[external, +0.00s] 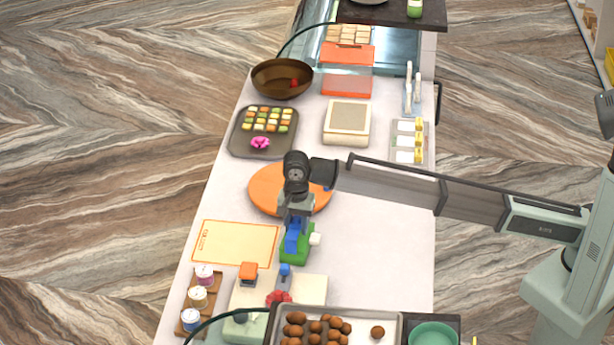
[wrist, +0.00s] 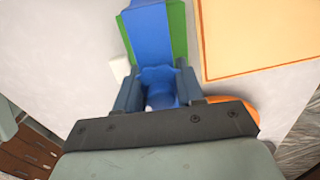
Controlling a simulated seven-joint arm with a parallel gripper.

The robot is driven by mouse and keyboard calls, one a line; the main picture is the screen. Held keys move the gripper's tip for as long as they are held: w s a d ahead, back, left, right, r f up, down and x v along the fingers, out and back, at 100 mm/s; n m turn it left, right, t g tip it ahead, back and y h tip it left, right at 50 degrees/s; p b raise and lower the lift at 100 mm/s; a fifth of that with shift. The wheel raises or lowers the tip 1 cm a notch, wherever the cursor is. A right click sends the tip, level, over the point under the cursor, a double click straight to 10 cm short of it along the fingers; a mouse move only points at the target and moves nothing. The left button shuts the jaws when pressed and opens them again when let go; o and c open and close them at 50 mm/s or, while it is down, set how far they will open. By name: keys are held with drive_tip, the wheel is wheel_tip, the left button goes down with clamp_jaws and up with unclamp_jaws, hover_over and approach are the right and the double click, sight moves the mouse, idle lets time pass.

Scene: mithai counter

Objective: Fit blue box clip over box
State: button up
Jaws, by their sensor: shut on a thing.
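The blue clip (external: 292,241) is between the fingers of my gripper (external: 296,212), near the middle of the counter. In the wrist view the blue clip (wrist: 148,34) runs away from my gripper (wrist: 158,88), which is shut on its near end. The green box (external: 295,254) lies under the clip. In the wrist view green box surface (wrist: 178,28) shows along both sides of the clip. I cannot tell whether the clip is seated on the box or just above it. The near part of the box is hidden by the gripper.
An orange round board (external: 262,190) lies behind my gripper. An orange-edged sheet (external: 235,243) lies to the left. A small white block (external: 315,239) sits right beside the box. A cream stand with an orange stamp (external: 249,271) is in front. The counter to the right is clear.

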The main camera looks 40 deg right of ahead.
drive_tip(key=shift+f, duration=0.15)
drive_tip(key=shift+f, duration=0.55)
drive_tip(key=o, duration=1.1)
drive_tip(key=shift+r, duration=5.4)
